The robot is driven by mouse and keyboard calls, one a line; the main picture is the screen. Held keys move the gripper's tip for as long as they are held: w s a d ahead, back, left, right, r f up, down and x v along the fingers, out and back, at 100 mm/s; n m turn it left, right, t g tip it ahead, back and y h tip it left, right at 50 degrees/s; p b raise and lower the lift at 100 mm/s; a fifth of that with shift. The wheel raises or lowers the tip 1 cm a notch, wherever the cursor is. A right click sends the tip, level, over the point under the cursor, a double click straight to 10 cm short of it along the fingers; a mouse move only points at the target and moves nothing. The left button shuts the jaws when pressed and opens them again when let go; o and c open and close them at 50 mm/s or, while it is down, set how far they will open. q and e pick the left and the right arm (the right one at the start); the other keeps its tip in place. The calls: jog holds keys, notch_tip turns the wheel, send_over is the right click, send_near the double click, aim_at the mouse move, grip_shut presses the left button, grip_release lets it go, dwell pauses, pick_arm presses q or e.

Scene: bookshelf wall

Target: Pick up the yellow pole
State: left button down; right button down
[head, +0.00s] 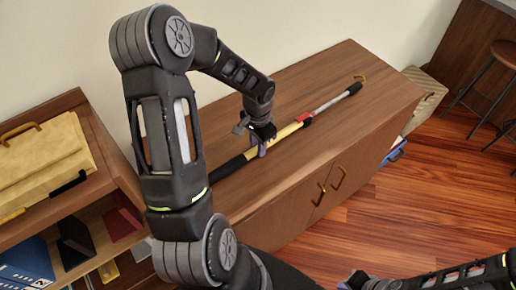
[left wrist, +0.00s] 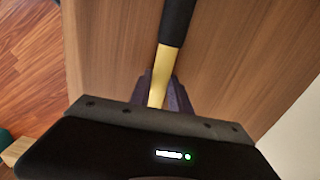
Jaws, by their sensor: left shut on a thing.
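The yellow pole (head: 288,131) lies along the top of the wooden cabinet, with a yellow section, black grips, a red part, a silver far section and a hook at its far end. My left gripper (head: 262,149) is shut on the yellow section. In the left wrist view, the pole's yellow section (left wrist: 164,66) passes between the fingers (left wrist: 160,92), with a black grip beyond. I cannot tell whether the pole touches the cabinet top. Part of my right gripper (head: 357,281) shows at the bottom edge; its jaw state is unclear.
The cabinet (head: 340,75) has a clear top around the pole. A shelf (head: 88,105) at left holds a tan folder (head: 40,155) and binders. A box (head: 425,95) stands beyond the cabinet, and a stool (head: 505,55) stands at far right. The wooden floor (head: 420,200) is open at right.

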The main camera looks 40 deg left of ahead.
pick_arm(q)
jog(key=shift+r, duration=0.15)
dwell(0.6)
jog(key=shift+r, duration=0.25)
notch_tip(320, 180, up, 9)
jog(key=b, duration=0.1)
jog(key=shift+r, duration=0.15)
jog(key=shift+w+d, duration=0.1)
dwell(0.4)
